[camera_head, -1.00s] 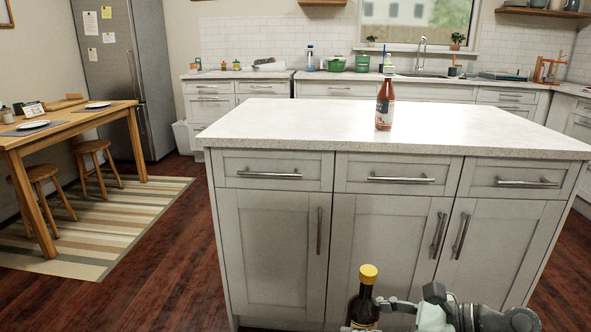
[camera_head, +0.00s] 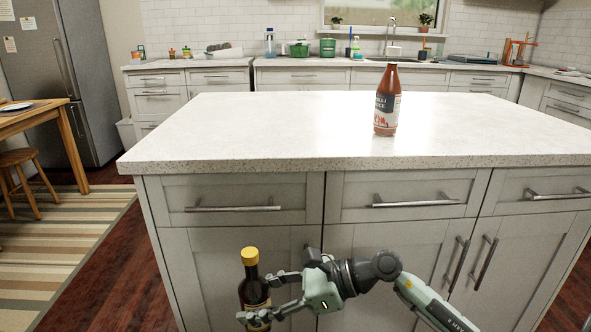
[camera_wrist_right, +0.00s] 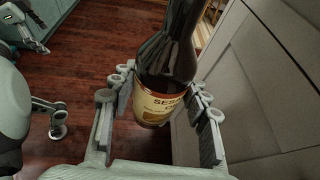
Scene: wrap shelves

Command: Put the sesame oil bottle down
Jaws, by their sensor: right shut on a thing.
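My right gripper (camera_head: 262,299) is shut on the sesame oil bottle (camera_head: 250,286), a dark bottle with a yellow cap and a cream and brown label. The bottle is about upright, in front of the island's cabinet doors and below the level of its countertop (camera_head: 260,130). In the right wrist view the bottle (camera_wrist_right: 168,60) stands between the fingers (camera_wrist_right: 158,100), its label partly readable. What seems to be my left gripper (camera_wrist_right: 24,22) shows small at that view's top left corner; its jaws are unclear.
A red chilli sauce bottle (camera_head: 387,105) stands on the countertop, right of centre. The rest of the top is bare. Drawer handles (camera_head: 233,208) stick out from the island's front. A wooden table (camera_head: 35,115) and stool (camera_head: 18,180) are at the left.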

